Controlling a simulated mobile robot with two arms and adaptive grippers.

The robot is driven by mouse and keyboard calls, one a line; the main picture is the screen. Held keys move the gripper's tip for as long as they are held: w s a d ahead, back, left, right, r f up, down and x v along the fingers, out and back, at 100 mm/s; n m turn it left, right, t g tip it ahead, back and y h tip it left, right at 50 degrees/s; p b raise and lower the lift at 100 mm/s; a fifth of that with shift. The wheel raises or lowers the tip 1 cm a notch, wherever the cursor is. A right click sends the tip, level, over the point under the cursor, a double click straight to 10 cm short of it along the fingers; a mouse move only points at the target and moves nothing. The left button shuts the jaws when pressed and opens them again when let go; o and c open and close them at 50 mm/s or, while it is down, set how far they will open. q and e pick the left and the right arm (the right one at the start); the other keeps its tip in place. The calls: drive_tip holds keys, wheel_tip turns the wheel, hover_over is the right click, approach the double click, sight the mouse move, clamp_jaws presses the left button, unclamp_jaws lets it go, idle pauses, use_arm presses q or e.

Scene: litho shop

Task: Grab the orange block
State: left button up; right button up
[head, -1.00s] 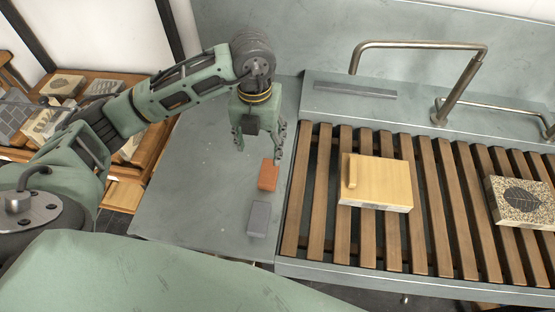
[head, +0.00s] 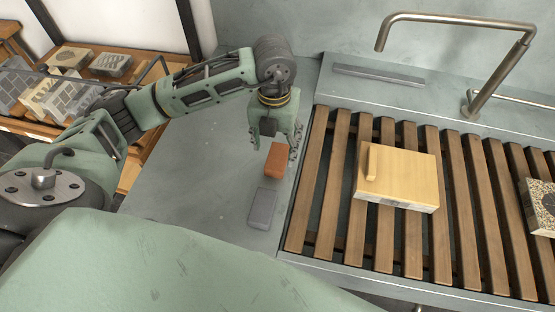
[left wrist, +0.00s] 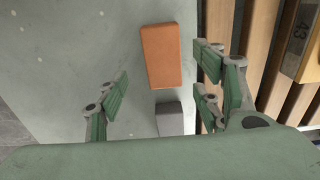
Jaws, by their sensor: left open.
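The orange block (head: 275,160) lies on the grey metal counter, left of the wooden slats. In the left wrist view the orange block (left wrist: 161,56) sits beyond and between the fingers, closer to the right-hand ones. My left gripper (head: 275,144) points down, open and empty, just behind and above the block in the head view. It also shows open in the left wrist view (left wrist: 160,88), with its fingers spread to either side. I cannot tell whether any finger touches the block. My right gripper is not in view.
A grey block (head: 263,208) lies just in front of the orange one. A wooden board with a handle (head: 405,177) rests on the slatted rack (head: 329,190) at right. A metal tap (head: 490,80) stands behind. The counter (head: 190,190) is clear at left.

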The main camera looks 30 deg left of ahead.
sight(277, 156)
use_arm(q)
drive_tip(key=f, duration=0.1)
drive_tip(key=f+p, duration=0.1)
drive_tip(key=f, duration=0.2)
drive_tip(key=shift+w+d+f, duration=0.2)
drive_tip(key=shift+w+f, duration=0.1)
drive_tip(key=shift+w, duration=0.05)
drive_tip(key=shift+f, duration=0.55)
drive_tip(key=shift+r, duration=0.1)
drive_tip(key=c, duration=1.5)
